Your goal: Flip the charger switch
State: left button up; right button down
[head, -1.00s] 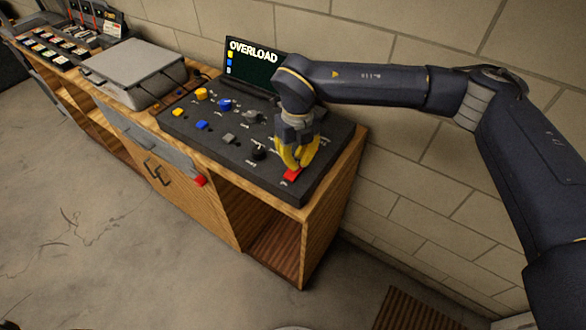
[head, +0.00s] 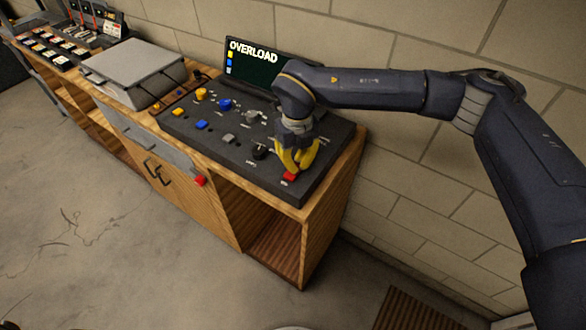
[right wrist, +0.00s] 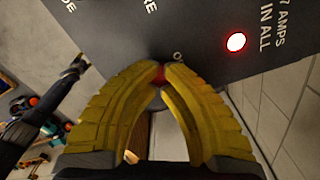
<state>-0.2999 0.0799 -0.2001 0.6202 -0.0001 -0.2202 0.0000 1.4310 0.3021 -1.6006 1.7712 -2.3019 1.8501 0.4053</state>
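The dark charger panel (head: 215,140) lies on the wooden bench. A red switch (head: 289,176) sits near its front right corner. My right gripper (head: 294,169), with yellow fingers, points down at the switch and covers part of it. In the right wrist view the fingertips (right wrist: 165,68) are together or nearly so. A bit of red shows at the tips; I cannot tell whether they touch the switch. A round red light (right wrist: 236,41) glows on the panel beside the text "7 AMPS IN ALL".
A screen (head: 252,62) reading "OVERLOAD" stands behind the panel. Yellow knobs, blue knobs (head: 225,104) and a black knob (head: 260,152) rise from the panel near the gripper. A grey case (head: 132,70) stands to the left. The block wall (head: 400,175) is close behind.

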jog(key=shift+f, duration=0.35)
dwell(0.3)
jog(key=shift+r, duration=3.55)
